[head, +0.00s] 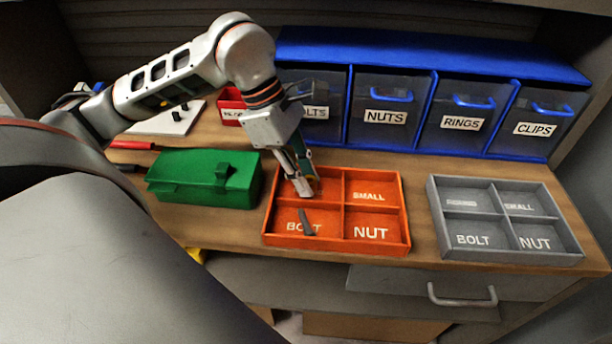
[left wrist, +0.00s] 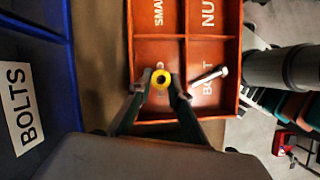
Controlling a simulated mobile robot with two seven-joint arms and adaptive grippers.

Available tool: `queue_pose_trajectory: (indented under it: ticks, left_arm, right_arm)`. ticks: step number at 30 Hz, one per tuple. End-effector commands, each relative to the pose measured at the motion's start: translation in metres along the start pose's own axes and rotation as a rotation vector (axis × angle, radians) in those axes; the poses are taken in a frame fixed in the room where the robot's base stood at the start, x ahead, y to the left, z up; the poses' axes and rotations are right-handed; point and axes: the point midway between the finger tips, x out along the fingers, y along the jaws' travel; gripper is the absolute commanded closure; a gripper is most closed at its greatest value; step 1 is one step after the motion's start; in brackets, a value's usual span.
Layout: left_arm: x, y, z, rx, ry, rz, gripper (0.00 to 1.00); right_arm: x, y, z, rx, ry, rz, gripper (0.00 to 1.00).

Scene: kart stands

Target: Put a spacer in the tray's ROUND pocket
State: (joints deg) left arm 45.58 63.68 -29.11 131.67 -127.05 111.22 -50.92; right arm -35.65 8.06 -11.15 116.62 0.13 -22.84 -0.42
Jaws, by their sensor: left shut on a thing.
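My left gripper (head: 303,188) is shut on a yellow ring-shaped spacer (left wrist: 161,79). The fingertips (left wrist: 162,84) pinch it from both sides, with its hole facing the wrist camera. The gripper is over the back-left pocket of the orange tray (head: 335,246). That pocket's label is mostly hidden behind gripper and spacer. I cannot tell whether the spacer touches the tray floor. The tray's other pockets read SMALL, BOLT and NUT. A grey bolt (head: 306,222) lies in the BOLT pocket; it also shows in the left wrist view (left wrist: 209,76). My right gripper is out of view.
A closed green box (head: 205,178) stands left of the tray. A similar grey tray (head: 513,256) is on the right, apparently empty. Blue-framed bins, including NUTS (head: 385,117), RINGS (head: 460,123) and CLIPS (head: 535,128), line the back. Bare wood separates the trays.

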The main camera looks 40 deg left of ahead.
Motion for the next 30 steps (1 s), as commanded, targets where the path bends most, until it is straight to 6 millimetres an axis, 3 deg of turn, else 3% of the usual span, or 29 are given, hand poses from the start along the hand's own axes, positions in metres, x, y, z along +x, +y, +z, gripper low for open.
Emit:
queue_pose_trajectory:
  ticks: [9,10,11,21,26,30]
  left_arm:
    - [0.003,0.0,-0.001,0.0,0.001,-0.001,0.98]
    - [0.003,0.0,-0.001,0.0,0.0,-0.001,0.77]
    - [0.002,0.0,-0.001,0.0,0.0,-0.001,0.75]
    - [0.0,0.0,0.0,0.001,-0.001,0.001,0.75]
    - [-0.016,0.001,0.001,0.001,0.0,0.007,0.75]
    - [-0.044,0.002,0.001,0.0,0.001,0.009,0.75]
  right_arm:
    - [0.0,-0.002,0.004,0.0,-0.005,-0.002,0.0]
    - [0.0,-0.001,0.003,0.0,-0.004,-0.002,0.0]
    - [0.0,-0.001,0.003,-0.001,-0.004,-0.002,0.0]
    - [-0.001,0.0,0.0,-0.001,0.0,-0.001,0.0]
    - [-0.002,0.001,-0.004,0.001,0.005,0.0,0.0]
    - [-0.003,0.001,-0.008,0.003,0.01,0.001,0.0]
